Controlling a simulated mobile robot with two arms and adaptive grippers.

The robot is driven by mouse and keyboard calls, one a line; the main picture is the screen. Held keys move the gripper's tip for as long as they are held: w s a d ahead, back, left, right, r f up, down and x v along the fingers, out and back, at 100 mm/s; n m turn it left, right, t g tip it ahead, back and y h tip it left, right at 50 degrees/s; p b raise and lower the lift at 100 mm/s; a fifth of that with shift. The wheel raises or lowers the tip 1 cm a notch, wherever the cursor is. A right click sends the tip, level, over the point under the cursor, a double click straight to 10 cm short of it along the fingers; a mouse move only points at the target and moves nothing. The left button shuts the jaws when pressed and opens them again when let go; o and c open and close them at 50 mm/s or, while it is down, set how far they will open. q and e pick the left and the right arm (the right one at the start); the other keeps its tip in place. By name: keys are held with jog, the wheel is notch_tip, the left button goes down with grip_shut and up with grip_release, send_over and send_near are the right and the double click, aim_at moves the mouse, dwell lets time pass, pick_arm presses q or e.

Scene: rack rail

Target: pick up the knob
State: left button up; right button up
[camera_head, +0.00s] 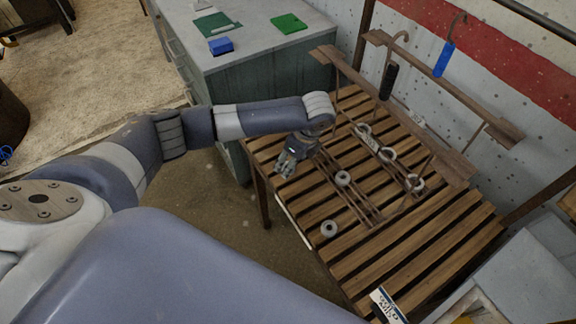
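Several small grey round pieces with dark centres are on the slatted wooden table (375,265); I cannot tell for sure which is the knob. One grey round piece (328,230) sits near the table's front left edge. Another round piece (343,178) sits on the thin rails in the middle. Others, such as this round piece (415,183), are by the rack rail. My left gripper (285,168) is over the table's left edge, pointing down, apart from these pieces. Its small fingers look spread, with nothing visible between them. My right gripper is out of view.
A wooden rack (455,172) stands along the back of the table. A blue-handled hook (444,60) and a black-handled hook (388,82) hang there. A grey cabinet (262,52) holds a blue block (221,46) and green pieces. The table's front slats are mostly clear.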

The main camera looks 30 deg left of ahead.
pick_arm(q)
jog(key=shift+x, duration=1.35)
jog(key=c, duration=1.2)
jog(key=shift+o, duration=0.2)
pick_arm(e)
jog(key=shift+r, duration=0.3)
pick_arm(q)
jog(key=shift+r, duration=0.2)
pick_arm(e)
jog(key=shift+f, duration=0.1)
